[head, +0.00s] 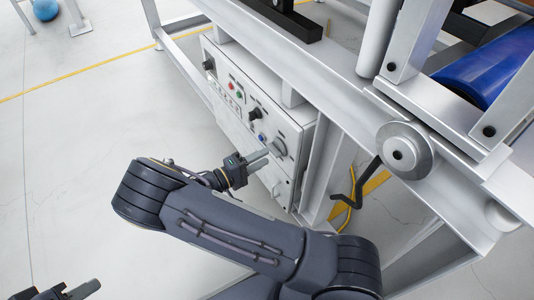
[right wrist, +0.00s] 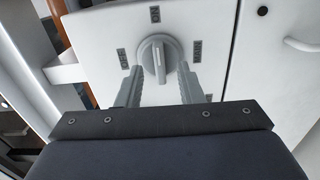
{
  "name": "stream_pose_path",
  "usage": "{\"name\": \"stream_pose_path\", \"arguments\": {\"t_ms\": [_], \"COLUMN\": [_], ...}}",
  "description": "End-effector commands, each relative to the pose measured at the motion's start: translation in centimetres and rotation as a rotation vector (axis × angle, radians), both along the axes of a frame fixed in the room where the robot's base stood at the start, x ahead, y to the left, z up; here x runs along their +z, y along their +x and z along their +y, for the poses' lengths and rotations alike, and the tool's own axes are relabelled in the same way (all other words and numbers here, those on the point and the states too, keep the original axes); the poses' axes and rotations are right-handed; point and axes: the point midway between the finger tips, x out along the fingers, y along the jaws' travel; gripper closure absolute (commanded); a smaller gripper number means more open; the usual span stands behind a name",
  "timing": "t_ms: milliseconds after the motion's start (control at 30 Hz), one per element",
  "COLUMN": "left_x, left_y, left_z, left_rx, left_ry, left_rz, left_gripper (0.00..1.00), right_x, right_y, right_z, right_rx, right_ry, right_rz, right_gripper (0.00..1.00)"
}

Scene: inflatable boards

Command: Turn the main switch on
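The main switch (right wrist: 160,56) is a round grey rotary knob on a white panel, with its raised grip standing roughly vertical in the right wrist view. Labels sit around it: OFF on the left, ON above, and MAIN on the right. The knob also shows on the control box in the head view (head: 279,148). My right gripper (right wrist: 160,68) is open, its fingers apart on both sides of the knob's lower part; I cannot tell if they touch it. In the head view the right gripper (head: 262,160) points at the box. My left gripper (head: 88,289) shows only partly at the lower left.
The control box (head: 222,97) carries other knobs and coloured buttons, and hangs under a grey metal frame (head: 290,60). A hand wheel (head: 404,150), a black crank and a yellow hose stand right of it. The floor on the left is open.

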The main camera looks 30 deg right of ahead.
Motion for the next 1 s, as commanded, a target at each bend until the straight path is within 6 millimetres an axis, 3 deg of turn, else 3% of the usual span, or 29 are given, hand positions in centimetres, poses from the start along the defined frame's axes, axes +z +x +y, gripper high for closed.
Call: {"name": "stream_pose_path", "arguments": {"t_ms": [100,300,1000], "left_x": [0.9,1.3,1.3], "left_y": [0.0,0.0,0.0], "left_z": [0.0,0.0,0.0], "left_rx": [0.000,0.000,0.000], "left_ry": [0.000,0.000,0.000], "left_rz": [0.000,0.000,0.000], "left_gripper": [0.64,0.64,0.64], "right_x": [0.2,0.1,0.0], "right_y": [-0.1,-0.3,-0.4], "right_z": [2.2,4.5,4.9], "right_rx": [0.004,0.001,0.000], "right_ry": [0.001,0.001,0.001], "right_rz": [-0.001,0.000,-0.001], "right_gripper": [0.66,0.66,0.66]}}
